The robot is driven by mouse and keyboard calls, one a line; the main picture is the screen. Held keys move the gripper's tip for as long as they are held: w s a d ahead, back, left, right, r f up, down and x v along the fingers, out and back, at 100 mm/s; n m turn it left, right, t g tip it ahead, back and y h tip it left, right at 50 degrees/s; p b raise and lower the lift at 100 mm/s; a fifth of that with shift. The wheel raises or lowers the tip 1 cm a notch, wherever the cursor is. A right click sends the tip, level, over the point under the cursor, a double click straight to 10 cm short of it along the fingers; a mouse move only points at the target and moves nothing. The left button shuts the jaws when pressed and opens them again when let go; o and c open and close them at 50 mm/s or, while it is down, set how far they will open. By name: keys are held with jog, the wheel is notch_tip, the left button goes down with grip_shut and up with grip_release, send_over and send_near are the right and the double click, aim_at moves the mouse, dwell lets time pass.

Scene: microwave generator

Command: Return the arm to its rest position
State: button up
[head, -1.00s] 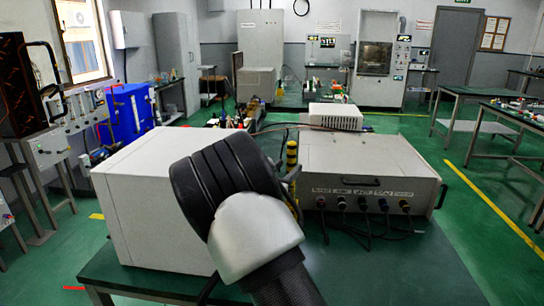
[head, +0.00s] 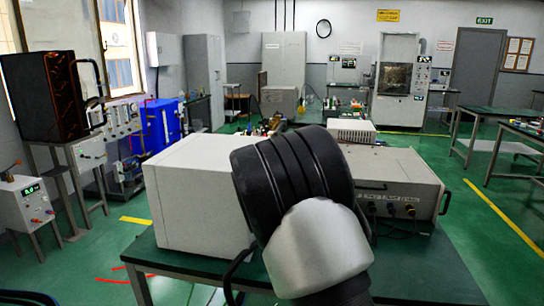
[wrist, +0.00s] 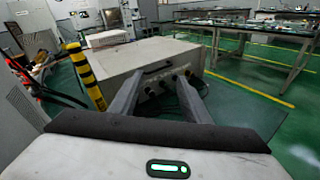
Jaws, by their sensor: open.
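My gripper (wrist: 160,80) shows in the wrist view with its two dark fingers apart and nothing between them. Beyond the fingers stands the grey generator box (wrist: 165,57), with a handle and round connectors on its front. I cannot tell how far the fingertips are from it. In the head view my own dark and silver arm link fills the lower middle, and the gripper is hidden. The link blocks part of the white box (head: 195,195) and of the generator box (head: 400,170).
Both boxes stand on a dark green table (head: 420,262). A yellow and black post (wrist: 85,75) stands left of the fingers in the wrist view. Open green floor (head: 485,230) lies to the right. Workbenches (head: 520,145) stand beyond it.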

jog(key=s+d+r+m+g+y, duration=0.1)
jog(key=s+d+m+g+y, duration=0.1)
jog(key=s+d+m+g, duration=0.45)
jog(key=s+d+r+m+g+y, duration=0.1)
jog(key=s+d+m, duration=0.2)
jog(key=s+m, duration=0.75)
jog(key=s+a+m+t+y, duration=0.1)
jog(key=s+a+m+y, duration=0.4)
jog(key=s, duration=0.7)
jog(key=s+a+m+y, duration=0.25)
jog(key=s+a, duration=0.55)
jog(key=s, duration=0.4)
notch_tip(320, 180, up, 20)
jog(key=y+p, duration=0.1)
jog(key=p, duration=1.8)
jog(key=shift+s+f, duration=0.15)
jog(key=shift+s, duration=0.05)
jog(key=shift+a, duration=0.1)
